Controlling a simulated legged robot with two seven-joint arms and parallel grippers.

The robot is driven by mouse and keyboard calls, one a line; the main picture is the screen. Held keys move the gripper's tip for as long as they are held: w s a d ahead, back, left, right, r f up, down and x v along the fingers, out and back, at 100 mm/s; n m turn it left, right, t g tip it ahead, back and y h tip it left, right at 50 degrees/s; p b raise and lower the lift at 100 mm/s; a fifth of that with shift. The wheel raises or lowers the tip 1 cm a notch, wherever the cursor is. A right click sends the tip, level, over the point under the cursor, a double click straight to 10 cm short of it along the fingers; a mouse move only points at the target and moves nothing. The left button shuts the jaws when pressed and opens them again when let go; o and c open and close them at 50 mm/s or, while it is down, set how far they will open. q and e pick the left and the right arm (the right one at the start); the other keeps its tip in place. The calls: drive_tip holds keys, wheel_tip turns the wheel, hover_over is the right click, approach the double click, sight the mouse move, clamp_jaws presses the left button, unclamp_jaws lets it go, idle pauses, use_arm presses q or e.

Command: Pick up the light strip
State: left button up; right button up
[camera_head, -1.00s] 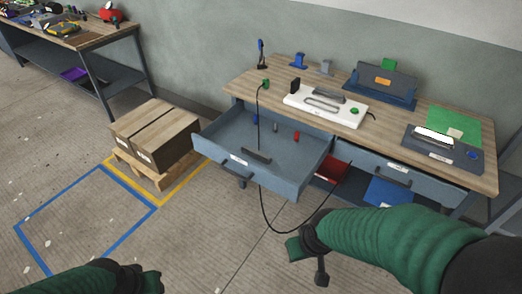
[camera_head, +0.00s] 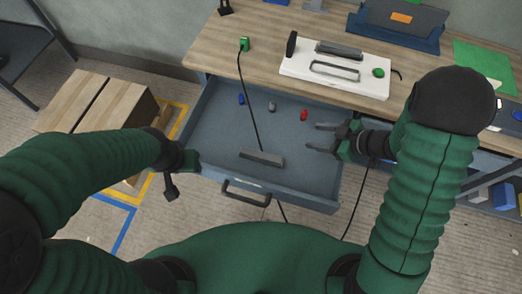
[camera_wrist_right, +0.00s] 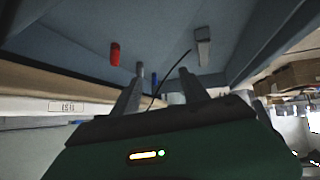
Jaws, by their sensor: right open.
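A narrow grey bar (camera_head: 262,158), which looks like the light strip, lies unlit in the open drawer (camera_head: 210,145) near its front wall. A black cable runs down to it from a green plug (camera_head: 244,44) on the bench. My right gripper (camera_head: 318,137) is open and empty over the drawer's right part, to the right of the bar and apart from it. In the right wrist view the open fingers (camera_wrist_right: 160,82) point into the drawer, and the bar (camera_wrist_right: 202,46) shows beyond them. My left gripper (camera_head: 182,172) is by the drawer's front left corner; its finger opening is unclear.
Blue (camera_head: 241,99), grey (camera_head: 272,106) and red (camera_head: 304,115) small pieces stand in the drawer. The drawer handle (camera_head: 246,193) juts out in front. A white board (camera_head: 335,70) lies on the bench (camera_head: 270,35). Boxes (camera_head: 90,100) stand at left.

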drive_tip(key=s+n+g+y, duration=0.2)
drive_tip(key=s+y, duration=0.1)
drive_tip(key=s, duration=0.2)
drive_tip(key=b, duration=0.2)
approach(264, 155)
drive_tip(key=shift+h, duration=0.3)
drive_tip(key=x, duration=0.4)
drive_tip(key=shift+w+a+r, duration=0.1)
drive_tip(key=shift+w+a, duration=0.15)
drive_tip(key=shift+a, duration=0.1)
drive_tip(key=shift+a+f, duration=0.2)
drive_tip(key=shift+f, duration=0.25)
drive_tip(key=x, duration=0.3)
drive_tip(key=shift+a+f, duration=0.15)
drive_tip(key=shift+a, duration=0.75)
drive_tip(key=shift+c, duration=1.7)
use_arm(q)
drive_tip(key=shift+s+d+f, duration=0.4)
drive_tip(key=shift+s+f, duration=0.1)
drive_tip(key=shift+f, duration=0.3)
use_arm(e)
drive_tip(key=shift+d, duration=0.45)
clamp_jaws()
